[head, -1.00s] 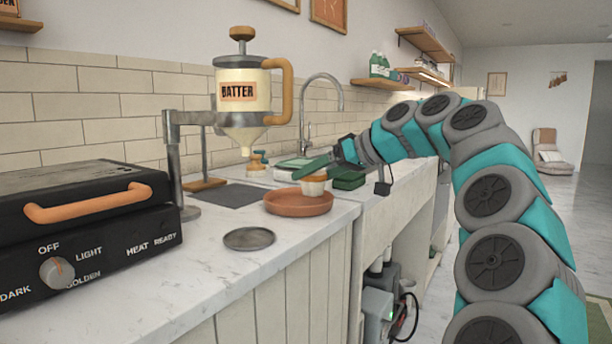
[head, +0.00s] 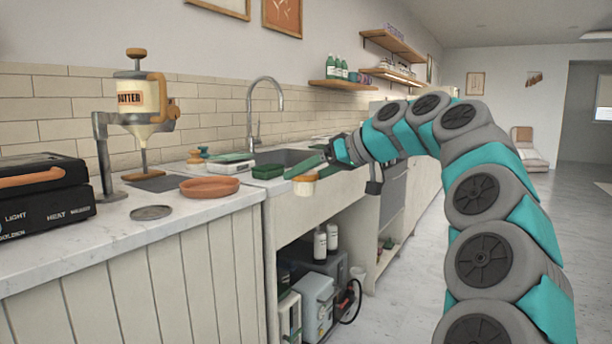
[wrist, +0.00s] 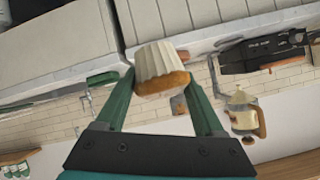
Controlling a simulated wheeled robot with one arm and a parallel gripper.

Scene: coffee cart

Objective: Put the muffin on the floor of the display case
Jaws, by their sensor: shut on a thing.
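The muffin (head: 304,187) has a pale wrapper and a golden-brown top. It is held between the green fingers of my gripper (head: 308,173), in the air in front of the counter edge near the sink. The wrist view shows the muffin (wrist: 160,66) between the two fingertips of my gripper (wrist: 163,84), which are shut on it. I cannot make out the display case in these frames.
A terracotta dish (head: 209,188), a grey disc (head: 151,212) and a batter dispenser (head: 140,98) stand on the left counter. A black waffle-type appliance (head: 40,195) is at far left. Open floor (head: 420,290) lies to the right.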

